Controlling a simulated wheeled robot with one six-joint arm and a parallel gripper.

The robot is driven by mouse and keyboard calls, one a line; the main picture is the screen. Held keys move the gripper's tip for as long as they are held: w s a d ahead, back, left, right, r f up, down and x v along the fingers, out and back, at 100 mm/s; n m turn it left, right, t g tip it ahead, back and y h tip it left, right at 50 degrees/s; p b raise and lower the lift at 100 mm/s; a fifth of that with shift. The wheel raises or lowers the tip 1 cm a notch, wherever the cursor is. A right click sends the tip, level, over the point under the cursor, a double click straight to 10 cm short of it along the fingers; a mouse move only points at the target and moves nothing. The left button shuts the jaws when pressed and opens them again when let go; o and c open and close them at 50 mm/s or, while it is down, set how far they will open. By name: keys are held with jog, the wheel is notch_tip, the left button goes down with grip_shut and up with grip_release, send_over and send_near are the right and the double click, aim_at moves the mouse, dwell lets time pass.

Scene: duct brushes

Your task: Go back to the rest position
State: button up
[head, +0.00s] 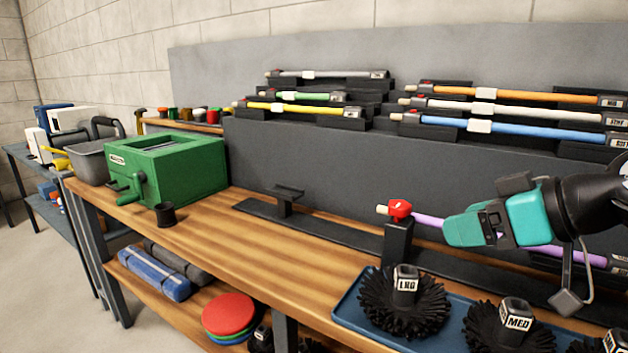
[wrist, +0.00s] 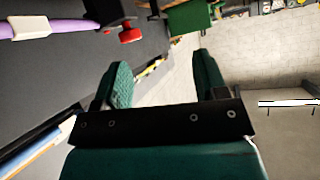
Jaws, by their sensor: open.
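My gripper (head: 470,228) is at the right of the head view, in front of the back panel. It hides part of a purple rod (head: 590,256) with a red clamp (head: 400,209) at its left end. The rod lies on a black stand on the bench. In the wrist view my gripper (wrist: 160,75) has its two green fingers spread apart with nothing between them. The purple rod (wrist: 62,27) and the red clamp (wrist: 130,35) show at the upper left of that view, apart from the fingers.
A blue tray (head: 345,312) with several black brushes (head: 405,305) stands at the front right. A green box with a crank (head: 170,165) stands on the bench (head: 245,235) at left. Coloured rods (head: 515,131) rest on racks along the panel.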

jog(key=s+a+f+g+h, duration=0.25)
jog(key=s+a+g, duration=0.2)
jog(key=s, duration=0.35)
jog(key=s+a+f+g+h, duration=0.1)
jog(key=s+a+f+g, duration=0.35)
jog(key=s, duration=0.25)
notch_tip(320, 180, up, 18)
jog(key=p, duration=1.7)
jog(key=shift+d, duration=0.25)
jog(key=shift+f, duration=0.15)
